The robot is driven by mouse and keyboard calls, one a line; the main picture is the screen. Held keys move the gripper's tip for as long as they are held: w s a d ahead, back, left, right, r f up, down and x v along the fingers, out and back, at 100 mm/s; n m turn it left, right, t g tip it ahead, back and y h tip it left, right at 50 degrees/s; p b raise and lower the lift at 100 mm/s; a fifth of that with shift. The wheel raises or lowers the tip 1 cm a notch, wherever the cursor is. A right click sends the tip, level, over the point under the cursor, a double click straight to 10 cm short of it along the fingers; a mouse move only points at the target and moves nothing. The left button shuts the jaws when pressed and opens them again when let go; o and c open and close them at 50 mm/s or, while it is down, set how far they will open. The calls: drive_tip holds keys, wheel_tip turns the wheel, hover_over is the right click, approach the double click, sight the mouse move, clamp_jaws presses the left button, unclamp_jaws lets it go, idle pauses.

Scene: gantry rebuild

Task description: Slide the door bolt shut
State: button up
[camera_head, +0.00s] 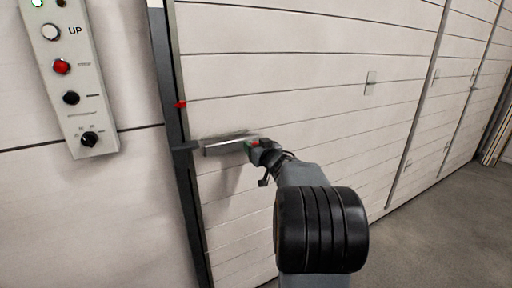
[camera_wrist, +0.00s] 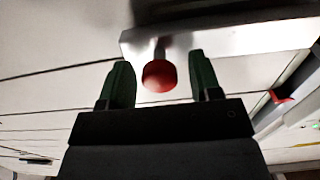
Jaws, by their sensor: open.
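The door bolt is a grey metal bar-like housing (camera_head: 228,143) on the white panelled door, beside the dark door post. In the wrist view its bright metal plate (camera_wrist: 235,38) runs across the top. A round red knob (camera_wrist: 158,76) on a short stem stands out from the bolt. My gripper (camera_head: 256,147) is at the right end of the bolt. In the wrist view, its green fingers (camera_wrist: 160,70) are open, one on each side of the knob, with a visible gap on both sides. How deep the knob sits between them is hard to tell.
A dark vertical post (camera_head: 184,170) edges the door and carries a small red marker (camera_head: 181,104). A control panel (camera_head: 72,75) with several buttons and a knob hangs on the left wall. More white panels extend right. Grey floor (camera_head: 450,230) is clear at lower right.

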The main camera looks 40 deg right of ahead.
drive_tip(key=shift+w, duration=0.15)
clamp_jaws()
idle(0.5)
